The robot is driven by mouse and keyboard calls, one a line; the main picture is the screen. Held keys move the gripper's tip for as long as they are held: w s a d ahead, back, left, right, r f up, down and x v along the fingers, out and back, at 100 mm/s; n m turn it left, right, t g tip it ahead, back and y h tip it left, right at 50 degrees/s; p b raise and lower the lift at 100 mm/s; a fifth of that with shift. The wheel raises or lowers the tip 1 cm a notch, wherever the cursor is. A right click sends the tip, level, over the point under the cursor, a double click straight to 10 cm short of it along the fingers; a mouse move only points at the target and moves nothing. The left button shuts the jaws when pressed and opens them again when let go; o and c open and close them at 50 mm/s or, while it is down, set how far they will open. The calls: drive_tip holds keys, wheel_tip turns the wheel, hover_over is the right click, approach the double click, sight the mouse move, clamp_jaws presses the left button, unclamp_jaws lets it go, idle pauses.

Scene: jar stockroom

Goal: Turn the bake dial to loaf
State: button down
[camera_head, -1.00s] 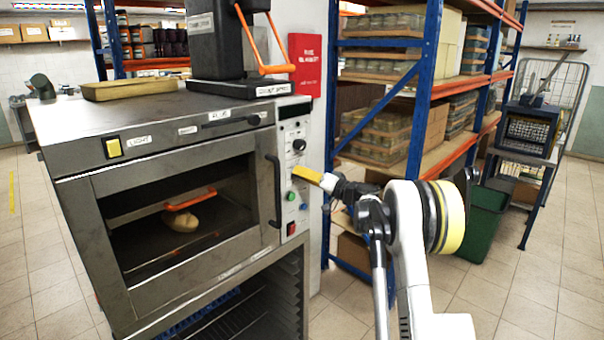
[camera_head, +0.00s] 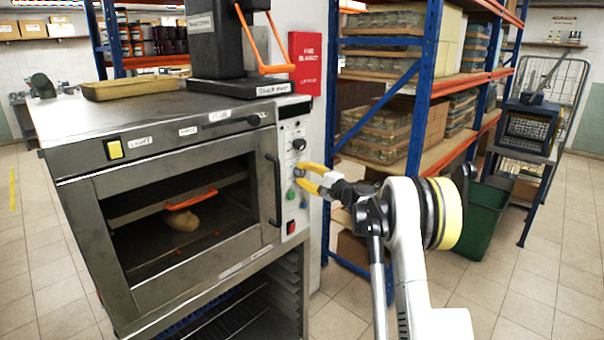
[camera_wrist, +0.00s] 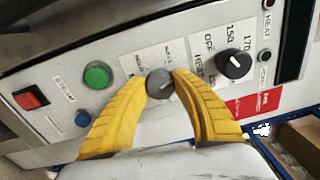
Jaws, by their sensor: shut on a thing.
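In the wrist view, a grey dial (camera_wrist: 160,84) on the oven's control panel sits between the tips of my gripper (camera_wrist: 161,82). Both yellow fingers are shut on its sides. I take it for the bake dial, but its printed scale is mostly behind the fingers and I cannot read where it points. In the head view, my gripper (camera_head: 301,175) reaches the panel (camera_head: 291,124) from the right, below a black knob (camera_head: 298,144). The wrist view shows that black knob (camera_wrist: 235,64) beside a scale with OFF, 150 and 170.
A green button (camera_wrist: 97,75), a blue button (camera_wrist: 83,118) and a red switch (camera_wrist: 31,98) lie left of the dial in the wrist view. The oven door handle (camera_head: 273,190) is close to the panel. A blue shelf post (camera_head: 418,100) stands to the right.

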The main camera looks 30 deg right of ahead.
drive_tip(key=m, duration=0.5)
drive_tip(key=shift+m, duration=0.4)
drive_tip(key=m, duration=0.5)
drive_tip(key=shift+p, duration=0.4)
drive_tip(key=m, duration=1)
drive_tip(key=shift+m+p, duration=0.3)
drive_tip(key=shift+r, duration=0.1)
drive_tip(key=c, duration=1)
unclamp_jaws()
